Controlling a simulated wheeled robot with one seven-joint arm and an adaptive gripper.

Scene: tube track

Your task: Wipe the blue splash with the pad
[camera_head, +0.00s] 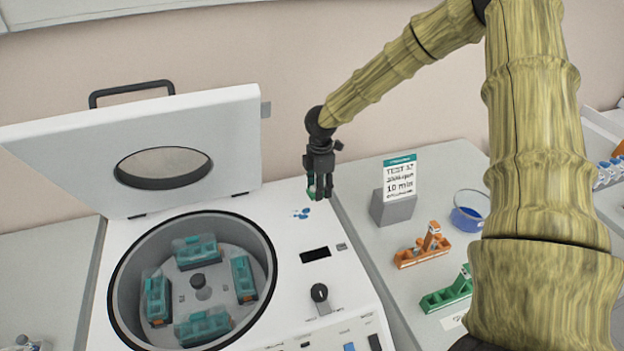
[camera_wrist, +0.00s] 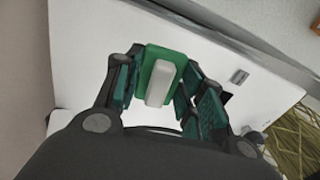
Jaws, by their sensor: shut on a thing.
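The blue splash (camera_head: 302,213) is a few small blue spots on the white top of the centrifuge, right of its round bowl. My gripper (camera_head: 319,192) is just above and slightly right of the splash in the head view. It is shut on the pad, a green block with a white grip (camera_wrist: 160,84), seen between my gripper's fingers (camera_wrist: 161,95) in the wrist view. A green edge of the pad (camera_head: 310,191) shows beside the fingers in the head view. I cannot tell whether the pad touches the surface. The splash does not show in the wrist view.
The centrifuge (camera_head: 290,262) has its lid (camera_head: 230,145) raised and several teal buckets inside. To the right stand a test card (camera_head: 400,178), a dish of blue liquid (camera_head: 468,212), an orange rack (camera_head: 422,251) and a green rack (camera_head: 446,292).

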